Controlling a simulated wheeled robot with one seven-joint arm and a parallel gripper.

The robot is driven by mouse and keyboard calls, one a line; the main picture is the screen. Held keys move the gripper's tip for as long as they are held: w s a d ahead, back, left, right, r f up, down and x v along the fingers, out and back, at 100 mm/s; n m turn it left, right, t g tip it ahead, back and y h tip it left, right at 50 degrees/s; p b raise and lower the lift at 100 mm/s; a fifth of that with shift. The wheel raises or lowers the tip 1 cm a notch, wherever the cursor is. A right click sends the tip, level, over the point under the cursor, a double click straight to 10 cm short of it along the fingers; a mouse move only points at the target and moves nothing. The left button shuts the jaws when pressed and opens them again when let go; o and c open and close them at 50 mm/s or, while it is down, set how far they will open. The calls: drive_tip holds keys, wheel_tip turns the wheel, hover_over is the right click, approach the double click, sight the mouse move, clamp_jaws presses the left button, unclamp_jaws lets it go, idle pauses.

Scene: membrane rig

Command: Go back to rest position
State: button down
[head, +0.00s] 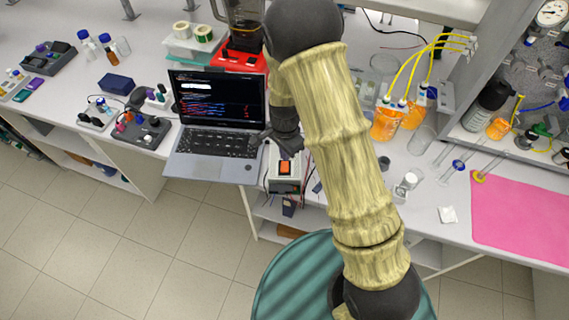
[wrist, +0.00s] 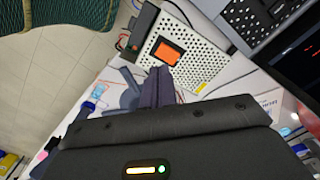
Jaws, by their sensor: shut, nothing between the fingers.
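My gripper (head: 283,148) hangs at the front of the bench, beside the right edge of the laptop and just above a small power box in the head view. Its dark fingers are together and empty; they also show in the wrist view (wrist: 158,84). The power box (head: 284,185) has a lit orange switch. In the wrist view the perforated box (wrist: 190,72) and its orange switch (wrist: 167,52) lie just beyond the fingertips. I cannot tell whether the fingers touch the switch. My arm arches over the bench and hides part of it.
An open laptop (head: 212,170) stands left of my gripper. A red-based blender (head: 240,59) is behind it. Orange-filled bottles with yellow tubes (head: 386,122), glassware and a pink mat (head: 520,215) are on the right. Open tiled floor (head: 100,240) lies in front of the bench at left.

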idle(0.3)
drive_tip(key=s+d+r+n+t+b, duration=0.2)
drive_tip(key=s+d+r+n+b, duration=0.4)
drive_tip(key=s+d+r+n, duration=0.4)
drive_tip(key=s+d+r, duration=0.1)
drive_tip(key=s+d, duration=0.1)
drive_tip(key=d, duration=0.1)
drive_tip(key=shift+s+d+r+t, duration=0.25)
drive_tip(key=shift+d+r+t, duration=0.05)
drive_tip(key=shift+r, duration=0.1)
drive_tip(key=shift+d, duration=0.1)
